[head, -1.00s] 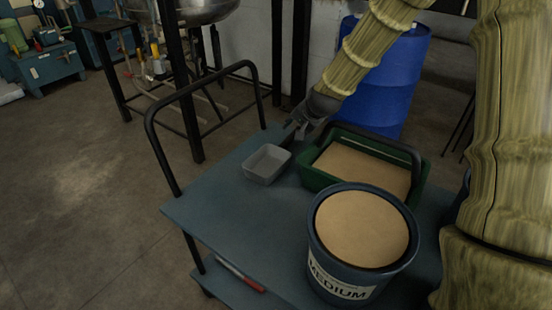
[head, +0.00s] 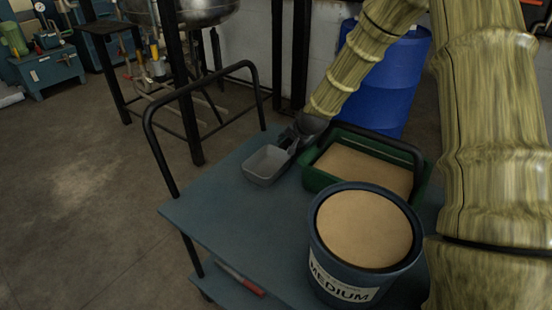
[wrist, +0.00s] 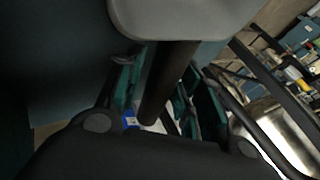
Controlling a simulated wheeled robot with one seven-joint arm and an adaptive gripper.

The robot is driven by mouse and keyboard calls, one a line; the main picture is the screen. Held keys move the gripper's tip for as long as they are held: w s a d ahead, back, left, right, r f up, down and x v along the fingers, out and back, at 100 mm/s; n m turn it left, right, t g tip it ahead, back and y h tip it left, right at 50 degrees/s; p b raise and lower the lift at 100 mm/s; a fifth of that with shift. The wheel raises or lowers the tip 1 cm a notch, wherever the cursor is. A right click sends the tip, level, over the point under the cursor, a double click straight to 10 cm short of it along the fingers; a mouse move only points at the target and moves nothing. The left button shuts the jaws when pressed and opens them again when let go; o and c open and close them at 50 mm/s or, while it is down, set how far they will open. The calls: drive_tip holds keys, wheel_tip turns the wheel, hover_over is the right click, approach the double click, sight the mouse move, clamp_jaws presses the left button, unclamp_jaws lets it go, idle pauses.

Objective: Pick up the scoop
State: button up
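The scoop (head: 265,165) is a grey open pan on the cart's blue top, left of the green tub. Its dark handle (wrist: 166,85) runs from the pan down between my gripper's fingers in the wrist view. My gripper (head: 294,138) is low over the cart at the handle end of the scoop. In the wrist view the teal-padded fingers (wrist: 160,95) stand one on each side of the handle, apart, with a gap visible at the right. The grip looks open around the handle. The head view shows the fingertips too small to judge contact.
A green tub (head: 318,179) of tan material with a dark handle stands close right of my gripper. A blue bucket labelled MEDIUM (head: 340,290) stands in front. The cart (head: 225,215) has a black push rail (head: 205,88). A blue drum (head: 385,85) stands behind.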

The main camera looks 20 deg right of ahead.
drive_tip(key=shift+w+f, duration=0.1)
drive_tip(key=shift+f, duration=0.05)
drive_tip(key=shift+c, duration=0.4)
clamp_jaws()
